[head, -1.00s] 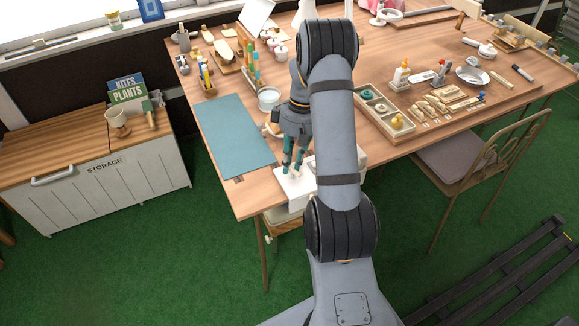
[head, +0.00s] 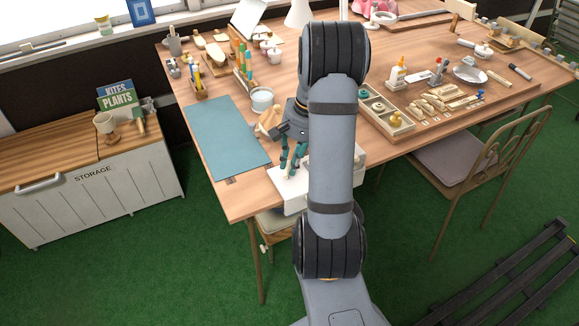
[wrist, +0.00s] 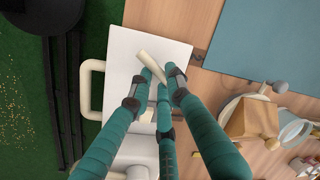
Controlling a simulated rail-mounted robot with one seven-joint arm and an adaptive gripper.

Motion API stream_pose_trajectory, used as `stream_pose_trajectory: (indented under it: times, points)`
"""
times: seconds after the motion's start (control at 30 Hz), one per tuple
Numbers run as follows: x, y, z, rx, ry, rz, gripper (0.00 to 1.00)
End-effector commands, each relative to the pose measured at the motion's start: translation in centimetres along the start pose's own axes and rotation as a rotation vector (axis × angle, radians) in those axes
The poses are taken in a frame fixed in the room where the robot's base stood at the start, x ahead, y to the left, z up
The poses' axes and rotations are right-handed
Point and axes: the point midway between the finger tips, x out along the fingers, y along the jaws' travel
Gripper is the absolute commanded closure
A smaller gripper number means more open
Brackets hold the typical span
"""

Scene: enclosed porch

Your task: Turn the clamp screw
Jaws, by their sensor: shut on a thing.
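My gripper (wrist: 161,80) has slim teal fingers, closed around a short cream rod (wrist: 151,63) in the wrist view. The rod stands over a white plate-like body (wrist: 128,45), perhaps as part of the clamp screw; I cannot tell for sure. In the head view my gripper (head: 288,173) reaches down to the white body (head: 284,190) at the table's front edge, partly behind my arm. The fingers hide the rod's lower end. A cream loop handle (wrist: 86,90) sticks out from the white body's left side in the wrist view.
A blue-green mat (head: 225,140) lies left of my gripper. A wooden block (wrist: 250,120) and a clear jar (wrist: 293,130) stand close by. A compartment tray (head: 388,122) lies to the right. A chair (head: 465,165) stands at the table's front. A storage cabinet (head: 85,205) is at left.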

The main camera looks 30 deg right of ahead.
Motion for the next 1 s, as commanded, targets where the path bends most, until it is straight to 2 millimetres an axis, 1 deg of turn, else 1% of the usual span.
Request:
stream_pose_trajectory:
  times: [0.03, 0.4, 0.6, 0.8, 1.0]
  points:
    - [0.03, 0.14, -0.5, 0.042, 0.027, -0.001, 1.0]
    - [-0.23, 0.53, -0.21, 0.374, 0.095, -0.005, 1.0]
    - [-0.34, 0.68, 0.0, 0.516, 0.123, -0.006, 1.0]
    - [-0.44, 0.78, 0.13, 0.612, 0.142, -0.006, 1.0]
    - [-0.51, 0.82, 0.22, 0.662, 0.151, -0.006, 1.0]
